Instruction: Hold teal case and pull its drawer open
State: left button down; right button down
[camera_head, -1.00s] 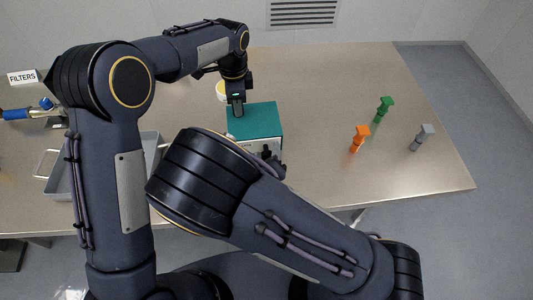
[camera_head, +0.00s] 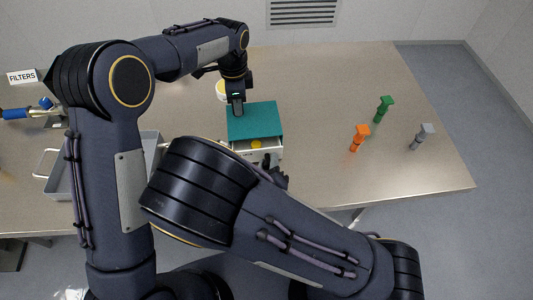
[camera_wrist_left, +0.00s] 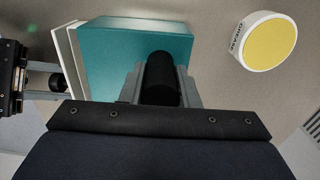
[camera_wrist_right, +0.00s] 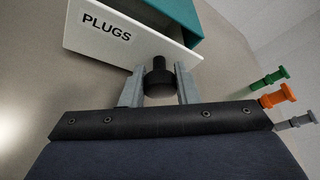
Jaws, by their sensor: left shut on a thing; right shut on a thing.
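The teal case (camera_head: 262,120) stands on the table, and its teal top also shows in the left wrist view (camera_wrist_left: 120,50). My left gripper (camera_head: 237,110) is at its top left, shut on a black cylindrical handle (camera_wrist_left: 162,72). The white drawer (camera_head: 268,151), labelled PLUGS in the right wrist view (camera_wrist_right: 120,38), is partly open, with a yellow round thing (camera_head: 256,144) inside. My right gripper (camera_wrist_right: 158,88) is in front of the drawer, shut on its black knob (camera_wrist_right: 158,78). My right forearm hides part of the drawer front in the head view.
Orange (camera_head: 359,137), green (camera_head: 383,108) and grey (camera_head: 421,137) plugs stand to the right. A white, yellow-topped grease tin (camera_wrist_left: 267,42) is beside the case. A metal tray (camera_head: 62,183) and a FILTERS sign (camera_head: 22,77) are at left. The table's front edge is near the drawer.

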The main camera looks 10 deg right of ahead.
jog(key=s, duration=0.5)
jog(key=shift+s+d, duration=0.1)
jog(key=c, duration=1.1)
grip_release()
jog(key=v, duration=1.2)
